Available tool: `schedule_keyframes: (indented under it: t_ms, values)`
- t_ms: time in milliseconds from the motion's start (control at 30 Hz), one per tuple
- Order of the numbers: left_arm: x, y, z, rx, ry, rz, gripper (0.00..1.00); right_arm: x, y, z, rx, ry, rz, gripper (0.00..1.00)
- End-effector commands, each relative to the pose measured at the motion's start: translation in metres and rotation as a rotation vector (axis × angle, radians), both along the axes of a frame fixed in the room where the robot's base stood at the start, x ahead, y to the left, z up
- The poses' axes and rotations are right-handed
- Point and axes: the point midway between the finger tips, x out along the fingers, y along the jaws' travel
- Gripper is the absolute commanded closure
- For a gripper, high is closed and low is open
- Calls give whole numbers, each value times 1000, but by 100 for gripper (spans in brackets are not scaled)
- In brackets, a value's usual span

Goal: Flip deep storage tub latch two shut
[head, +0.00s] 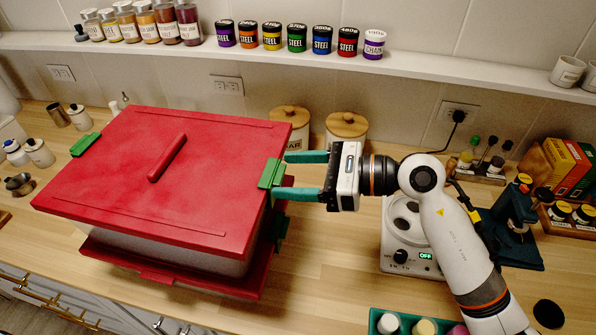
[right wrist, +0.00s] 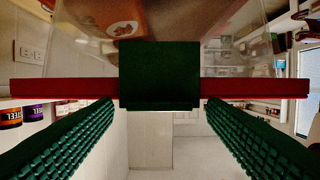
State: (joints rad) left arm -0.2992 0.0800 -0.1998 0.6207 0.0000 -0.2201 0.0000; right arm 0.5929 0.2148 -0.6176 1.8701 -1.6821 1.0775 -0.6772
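The deep storage tub has a red lid (head: 110,170) with a raised handle and clear walls; it stands on the wooden counter. A green latch (head: 271,174) sits at the lid's right edge. Another green latch (head: 85,145) sticks out at the left edge. My right gripper (head: 281,175) is open, its two teal fingers spread at the right latch. In the right wrist view this latch (right wrist: 160,75) lies across the red rim (right wrist: 60,88), between the open fingers and apart from both. Whether it is fully shut I cannot tell. My left gripper is out of view.
A lower red piece (head: 160,277) with a green part (head: 279,230) shows beneath the tub. Wooden-lidded canisters (head: 347,126) stand behind, a white device (head: 405,250) right, under my arm. A green tray (head: 410,323) is at the front. A shelf of cans (head: 297,38) runs above.

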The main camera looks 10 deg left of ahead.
Motion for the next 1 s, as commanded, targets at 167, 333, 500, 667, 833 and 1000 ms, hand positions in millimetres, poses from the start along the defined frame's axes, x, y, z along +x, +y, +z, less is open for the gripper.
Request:
schedule_keyframes:
  t_ms: [167, 333, 500, 667, 833, 1000]
  values:
    - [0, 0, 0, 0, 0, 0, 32, 0, 0, 0, 1, 0, 0, 32]
    - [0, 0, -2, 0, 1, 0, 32, 1, -4, 0, 1, -1, -2, 32]
    - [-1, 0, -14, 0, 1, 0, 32, 1, -27, 2, -1, -4, -4, 32]
    - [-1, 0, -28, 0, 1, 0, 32, 1, -62, 8, -3, -5, -5, 32]
    - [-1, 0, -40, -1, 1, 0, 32, 1, -94, 16, -1, -2, -4, 32]
    - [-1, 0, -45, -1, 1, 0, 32, 1, -112, 21, -1, -1, -1, 32]
